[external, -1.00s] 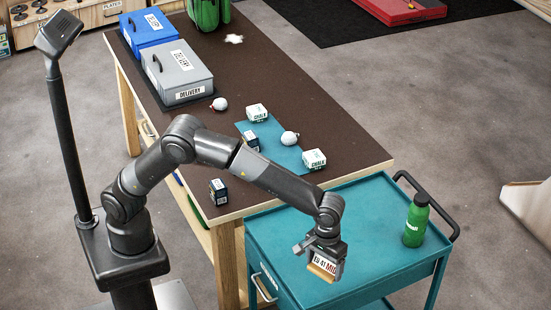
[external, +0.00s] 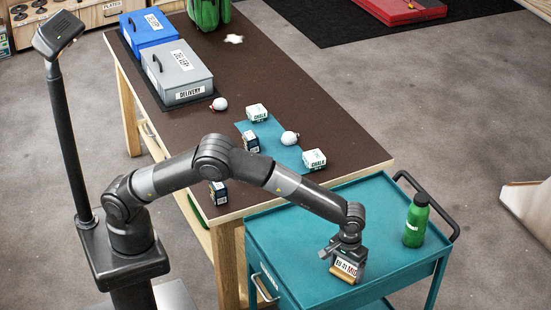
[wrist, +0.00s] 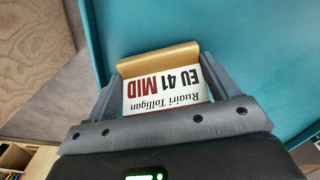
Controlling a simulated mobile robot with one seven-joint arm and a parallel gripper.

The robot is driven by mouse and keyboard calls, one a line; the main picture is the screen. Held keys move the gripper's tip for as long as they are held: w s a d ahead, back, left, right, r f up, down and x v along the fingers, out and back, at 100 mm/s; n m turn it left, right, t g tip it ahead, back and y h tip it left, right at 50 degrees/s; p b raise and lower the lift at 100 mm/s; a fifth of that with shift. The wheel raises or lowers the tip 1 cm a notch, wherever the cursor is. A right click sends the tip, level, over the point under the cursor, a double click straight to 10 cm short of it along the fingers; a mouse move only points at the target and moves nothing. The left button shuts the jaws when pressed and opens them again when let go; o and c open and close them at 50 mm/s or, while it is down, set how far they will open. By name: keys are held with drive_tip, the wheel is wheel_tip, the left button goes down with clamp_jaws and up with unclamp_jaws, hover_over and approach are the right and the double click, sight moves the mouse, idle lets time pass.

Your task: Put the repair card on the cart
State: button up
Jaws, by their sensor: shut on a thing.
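The repair card (external: 347,268) is white with black and red print and a tan strip along one edge. It also shows in the wrist view (wrist: 165,95), where the text reads "EU 41 MID". My gripper (external: 346,262) is shut on the card, with a finger at each side of it in the wrist view (wrist: 158,85). The teal cart (external: 384,205) stands at the lower right. The card is over the cart's top; I cannot tell whether it touches the surface.
A green bottle (external: 416,220) stands at the cart's right, near its black handle (external: 430,205). The brown table (external: 290,105) adjoins the cart and holds chalk boxes, small dark boxes, white round items and delivery cases. The cart top between card and bottle is clear.

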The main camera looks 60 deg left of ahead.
sight(349, 275)
drive_tip(key=shift+f, duration=0.15)
drive_tip(key=o, duration=0.9)
wheel_tip(349, 275, up, 12)
drive_tip(key=s+a+r+t+h, duration=0.1)
drive_tip(key=s+a+r, duration=0.1)
drive_tip(key=a+r, duration=0.5)
drive_tip(key=s+a+r+m, duration=0.1)
drive_tip(key=s+a+r, duration=0.15)
drive_tip(key=a, duration=0.85)
drive_tip(key=s+a+r+t+h, duration=0.1)
drive_tip(key=a+r, duration=0.5)
drive_tip(key=a, duration=0.2)
drive_tip(key=s+a+r+m+t, duration=0.2)
drive_tip(key=s+a, duration=1)
drive_tip(key=s+a+f+y, duration=0.1)
drive_tip(key=s+a+f, duration=0.1)
drive_tip(key=s, duration=0.4)
drive_tip(key=s+a+f+m+t+y, duration=0.1)
drive_tip(key=s+a+f, duration=0.2)
drive_tip(key=s+a, duration=0.1)
drive_tip(key=shift+s+a+t, duration=0.25)
drive_tip(key=shift+s+t, duration=0.05)
drive_tip(key=shift+s, duration=0.55)
